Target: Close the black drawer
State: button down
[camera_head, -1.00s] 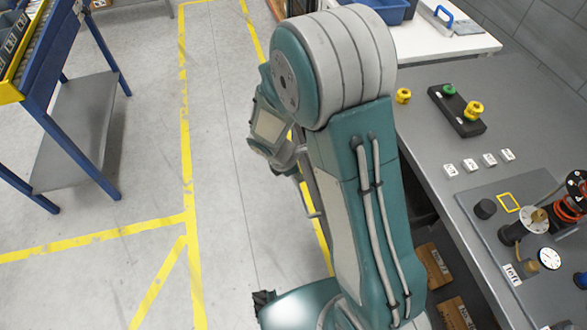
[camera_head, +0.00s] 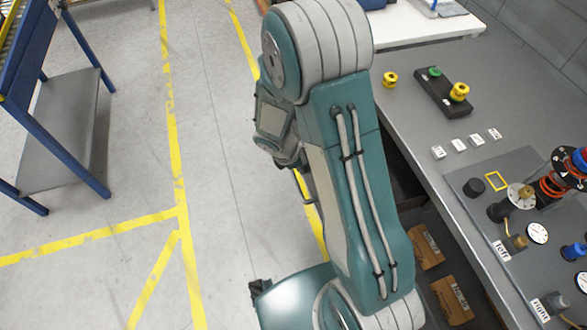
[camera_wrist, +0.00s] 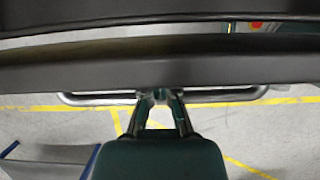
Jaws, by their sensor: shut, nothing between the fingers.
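The black drawer (camera_wrist: 215,70) shows in the wrist view as a wide dark front panel across the upper part of the picture. Its long grey bar handle (camera_wrist: 90,98) runs sideways just below the panel. My gripper (camera_wrist: 160,97) comes up from the bottom of the wrist view. Its fingers are shut and empty, with the tips overlapping the middle of the handle; I cannot tell whether they press on it. In the head view my arm hides the gripper and most or all of the drawer.
A grey workbench (camera_head: 415,127) stands at the right, with a black block (camera_head: 442,92) and a panel of knobs and gauges (camera_head: 480,205). Wooden boxes (camera_head: 452,298) sit below it. A blue-framed rack (camera_head: 60,130) stands left. The floor (camera_head: 110,185) between is clear.

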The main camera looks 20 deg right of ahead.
jog(key=d, duration=2.2)
